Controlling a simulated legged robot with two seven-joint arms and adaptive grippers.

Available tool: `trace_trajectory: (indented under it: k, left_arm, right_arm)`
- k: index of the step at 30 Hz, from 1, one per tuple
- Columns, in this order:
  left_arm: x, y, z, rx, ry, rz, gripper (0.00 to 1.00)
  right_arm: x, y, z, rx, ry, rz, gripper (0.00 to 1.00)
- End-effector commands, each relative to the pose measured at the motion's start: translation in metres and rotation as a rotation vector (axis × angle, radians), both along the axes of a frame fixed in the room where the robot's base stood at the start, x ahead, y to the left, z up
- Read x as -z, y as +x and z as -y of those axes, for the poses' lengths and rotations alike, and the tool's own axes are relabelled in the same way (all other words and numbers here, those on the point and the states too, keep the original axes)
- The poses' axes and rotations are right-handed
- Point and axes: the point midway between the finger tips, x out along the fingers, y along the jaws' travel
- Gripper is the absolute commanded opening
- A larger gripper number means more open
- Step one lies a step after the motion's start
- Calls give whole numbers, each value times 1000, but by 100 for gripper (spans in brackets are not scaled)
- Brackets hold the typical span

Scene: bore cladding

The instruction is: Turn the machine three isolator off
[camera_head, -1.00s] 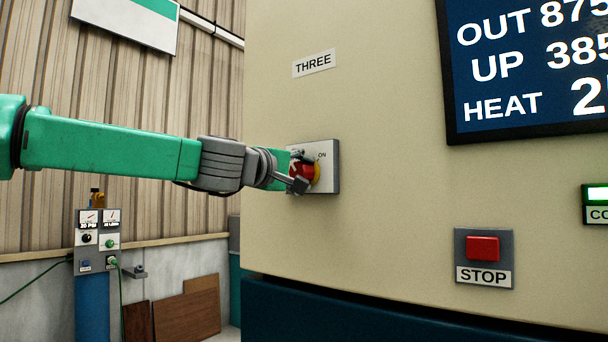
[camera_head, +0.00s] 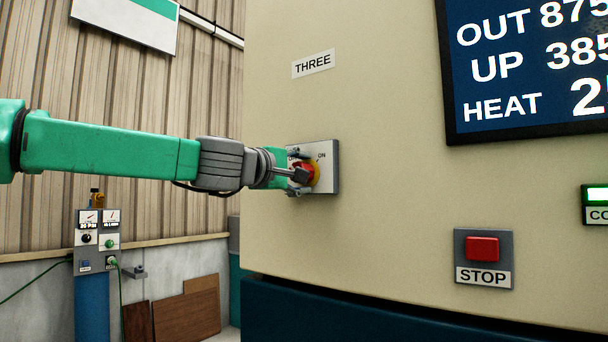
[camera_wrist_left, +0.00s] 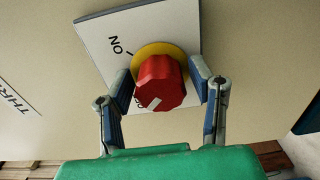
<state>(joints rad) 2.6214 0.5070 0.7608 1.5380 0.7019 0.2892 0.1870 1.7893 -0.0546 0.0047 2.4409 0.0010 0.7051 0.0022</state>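The machine three isolator is a red rotary knob (camera_head: 307,171) on a yellow disc, set on a light plate (camera_head: 328,163) marked ON, below a THREE label. My right gripper is in neither view.
A STOP button (camera_head: 483,248) is on the panel at lower right, with a dark display (camera_head: 530,70) above and a green-lit indicator (camera_head: 597,193) at the right edge. A gauge post (camera_head: 98,240) stands at left. The panel around the isolator is clear.

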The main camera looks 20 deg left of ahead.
Motion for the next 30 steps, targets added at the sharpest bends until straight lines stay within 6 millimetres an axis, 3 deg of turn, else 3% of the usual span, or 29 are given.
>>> trace_trajectory:
  k: [13, 24, 30]
  left_arm:
    - [-1, -11, -2, 5, 3, 1, 57]
    - [0, -79, -29, 4, 1, 1, 57]
    - [2, -103, -39, 3, 1, -2, 57]
  right_arm:
    - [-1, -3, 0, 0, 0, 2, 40]
    - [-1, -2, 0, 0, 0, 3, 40]
    - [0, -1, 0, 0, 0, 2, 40]
